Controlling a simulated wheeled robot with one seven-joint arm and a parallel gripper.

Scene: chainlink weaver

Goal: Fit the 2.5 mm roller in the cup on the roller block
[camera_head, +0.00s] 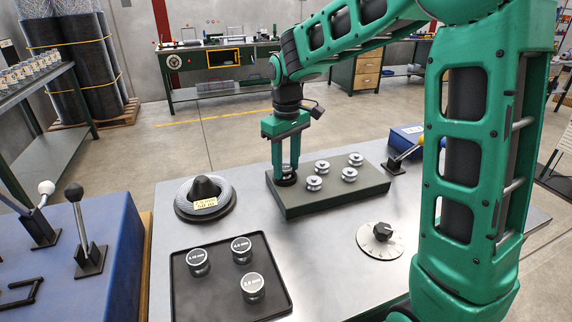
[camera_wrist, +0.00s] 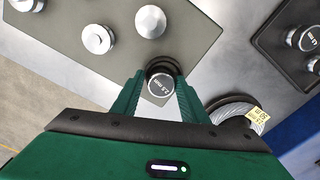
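A dark round cup (camera_wrist: 163,67) on the roller block (camera_wrist: 110,78) shows just behind the roller. In the head view my gripper (camera_head: 287,174) points straight down at the left end of the green-grey roller block (camera_head: 330,199). The roller is at or just over the cup there; how deep it sits is hidden by the fingers.
Several silver rollers (camera_head: 314,183) stand on the block to the right. A black tray (camera_head: 215,299) holds three labelled rollers in front. A wire coil (camera_head: 184,207) on a dark cone is left of the block, and a dial (camera_head: 380,240) is front right.

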